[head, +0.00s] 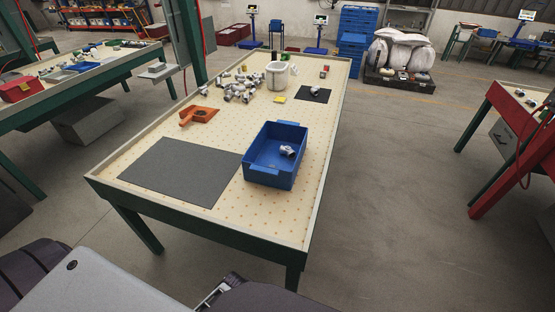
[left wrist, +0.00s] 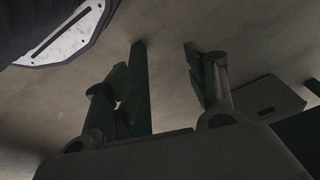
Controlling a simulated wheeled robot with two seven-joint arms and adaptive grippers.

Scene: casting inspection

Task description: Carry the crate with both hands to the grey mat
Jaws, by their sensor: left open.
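A blue crate (head: 270,176) stands on the table at the front right, with a light-coloured casting (head: 288,151) inside it. The grey mat (head: 178,172) lies flat to the left of the crate, apart from it and bare. My left gripper (left wrist: 155,92) shows in the left wrist view with its two fingers spread apart and nothing between them. The floor and a dark green table leg (left wrist: 138,85) lie beyond it, so it is low, away from the crate. Neither gripper can be made out in the head view.
The table (head: 215,228) has a raised rim. Behind the mat sit an orange fixture (head: 198,115), a heap of castings (head: 238,88), a white container (head: 278,75) and a small dark mat (head: 314,93). The surface between mat and orange fixture is clear.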

